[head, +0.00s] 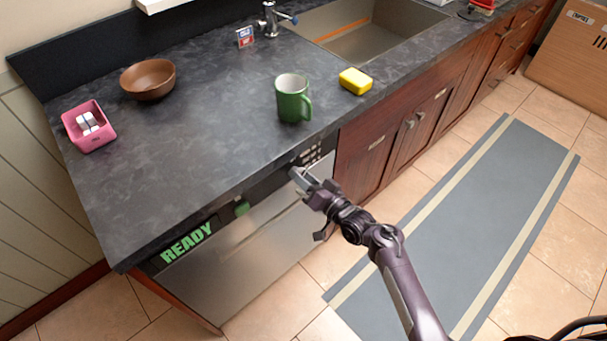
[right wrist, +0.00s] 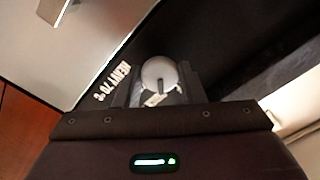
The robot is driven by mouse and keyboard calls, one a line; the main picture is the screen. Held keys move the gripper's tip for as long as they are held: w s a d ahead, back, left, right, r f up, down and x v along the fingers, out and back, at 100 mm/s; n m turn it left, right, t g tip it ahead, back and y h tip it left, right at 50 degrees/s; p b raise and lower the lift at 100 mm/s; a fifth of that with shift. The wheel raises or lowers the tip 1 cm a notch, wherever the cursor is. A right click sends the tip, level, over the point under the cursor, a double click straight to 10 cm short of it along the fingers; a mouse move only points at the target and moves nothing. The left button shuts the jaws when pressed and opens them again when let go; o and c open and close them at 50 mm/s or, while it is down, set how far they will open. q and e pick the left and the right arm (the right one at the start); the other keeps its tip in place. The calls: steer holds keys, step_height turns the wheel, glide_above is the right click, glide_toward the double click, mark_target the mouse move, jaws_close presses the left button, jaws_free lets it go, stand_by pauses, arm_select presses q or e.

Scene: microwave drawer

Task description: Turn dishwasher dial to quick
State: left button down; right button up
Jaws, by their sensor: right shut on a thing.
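The dishwasher (head: 262,250) has a steel front under the counter, with a dark control strip and a green "READY" sign (head: 187,243). My right gripper (head: 301,178) reaches the right part of that strip. In the right wrist view the round grey dial (right wrist: 158,72) sits between the two dark fingers of my right gripper (right wrist: 157,86), which is shut on it. A dark pointer line on the dial points toward the bottom of that view. A white label left of the dial seems to read "HEAVY 70"; another below it is partly hidden. My left gripper is out of view.
On the counter (head: 200,130) are a green mug (head: 292,100), yellow sponge (head: 355,81), brown bowl (head: 148,80) and pink container (head: 88,127). The sink (head: 360,35) is behind. Wooden cabinets (head: 385,145) adjoin on the right. A grey striped mat (head: 470,220) lies on the tiled floor.

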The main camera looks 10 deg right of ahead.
steer(key=shift+m, duration=0.4)
steer(key=o, duration=1)
steer(key=v, duration=0.7)
steer(key=shift+s+d, duration=0.25)
steer(key=shift+d, duration=0.05)
